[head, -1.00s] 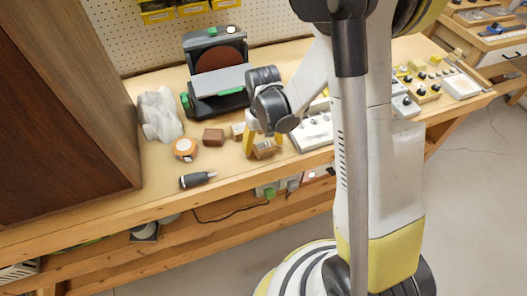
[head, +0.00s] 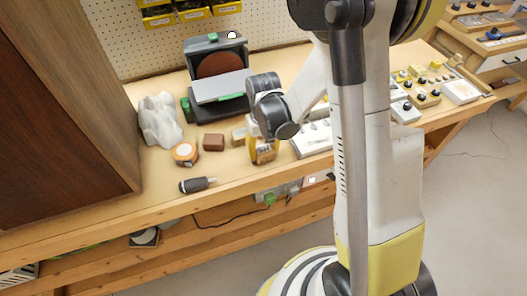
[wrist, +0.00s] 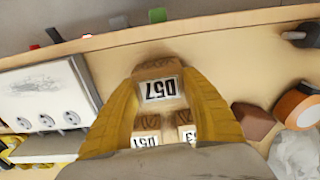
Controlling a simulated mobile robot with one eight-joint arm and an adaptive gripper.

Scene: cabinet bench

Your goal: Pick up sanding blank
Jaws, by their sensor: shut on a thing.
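The sanding blank is a small wooden block with a white label reading D57, seen in the wrist view (wrist: 158,86). My gripper (wrist: 160,80) is shut on it, one yellow finger at each side. In the head view the block (head: 265,153) shows low between the fingers of my gripper (head: 262,146), near the front of the bench. I cannot tell whether it still touches the bench. Two similar labelled wooden blocks, one at left (wrist: 146,131) and one at right (wrist: 186,128), show beyond it in the wrist view, partly cut off by my gripper.
A brown block (head: 214,142), an orange tape roll (head: 185,152), a dark-handled tool (head: 195,185) and a crumpled grey cloth (head: 160,120) lie to the left. A disc sander (head: 219,85) stands behind. A white panel with knobs (head: 313,139) is close on the right.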

